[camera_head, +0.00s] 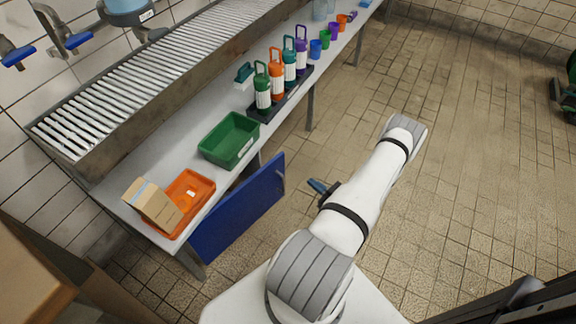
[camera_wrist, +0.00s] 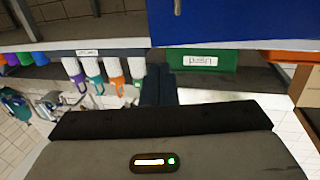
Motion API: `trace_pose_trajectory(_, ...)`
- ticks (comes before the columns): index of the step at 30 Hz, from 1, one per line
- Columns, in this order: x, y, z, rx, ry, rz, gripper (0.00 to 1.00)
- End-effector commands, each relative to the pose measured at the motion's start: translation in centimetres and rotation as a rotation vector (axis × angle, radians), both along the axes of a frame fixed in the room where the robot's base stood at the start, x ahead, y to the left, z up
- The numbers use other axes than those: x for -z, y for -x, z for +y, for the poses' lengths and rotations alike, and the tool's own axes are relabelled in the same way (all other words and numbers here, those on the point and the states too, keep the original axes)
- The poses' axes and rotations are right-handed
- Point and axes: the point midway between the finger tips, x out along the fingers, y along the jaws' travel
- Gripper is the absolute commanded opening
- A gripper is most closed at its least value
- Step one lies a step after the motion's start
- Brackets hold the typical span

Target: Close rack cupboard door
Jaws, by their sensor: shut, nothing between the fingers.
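The blue cupboard door (camera_head: 240,212) stands open in the head view, jutting out below the front of the grey bench. In the wrist view the blue door (camera_wrist: 245,25) fills the upper right, with a small grey handle (camera_wrist: 177,7) at its top edge of the picture. My gripper (camera_head: 316,186) is to the right of the door's outer edge, apart from it in the head view. In the wrist view my gripper's dark fingers (camera_wrist: 157,84) are together and empty. The cupboard's inside is hidden behind the door and bench.
The grey bench (camera_head: 118,190) holds a green bin (camera_head: 229,139), an orange tray (camera_head: 190,196) with a cardboard box (camera_head: 152,204), several bottles and cups. A slatted roller rack (camera_head: 150,75) runs behind.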

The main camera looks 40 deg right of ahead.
Motion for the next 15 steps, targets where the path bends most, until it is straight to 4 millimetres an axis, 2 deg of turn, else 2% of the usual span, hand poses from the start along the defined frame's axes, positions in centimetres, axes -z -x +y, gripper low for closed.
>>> trace_pose_trajectory(5, 0.1, -2.5, 0.5, -0.007, 0.002, -0.001, 0.00)
trace_pose_trajectory(15, 0.1, -9.5, 1.7, -0.006, 0.003, 0.000, 0.00)
